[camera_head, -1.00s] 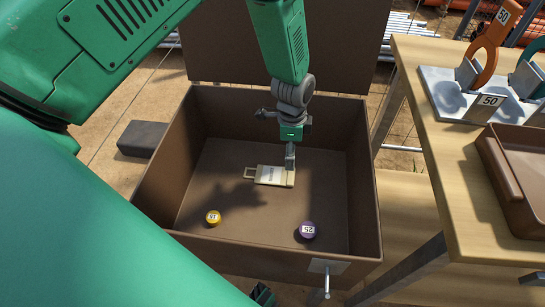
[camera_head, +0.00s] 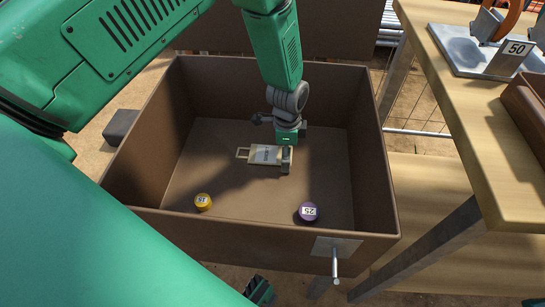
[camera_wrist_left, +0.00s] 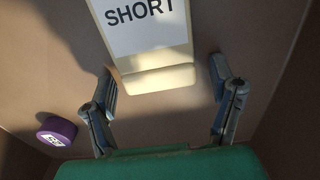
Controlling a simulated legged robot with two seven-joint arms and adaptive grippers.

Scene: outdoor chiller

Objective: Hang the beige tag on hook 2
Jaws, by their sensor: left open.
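The beige tag (camera_head: 262,155) lies flat on the floor of the brown box, its loop handle pointing left. In the left wrist view the tag (camera_wrist_left: 158,78) shows a white label reading "SHORT". My left gripper (camera_head: 287,165) reaches down into the box at the tag's right end and hides part of it in the head view. Its two fingers (camera_wrist_left: 168,92) are open, with the tag's end between them and gaps on both sides. I cannot identify hook 2; no such label shows.
The brown box (camera_head: 240,225) has tall walls around my gripper. A yellow puck (camera_head: 203,202) and a purple puck (camera_head: 308,211) lie near its front wall. A metal peg (camera_head: 335,264) sticks out in front. A wooden table (camera_head: 470,130) with a rack marked 50 stands right.

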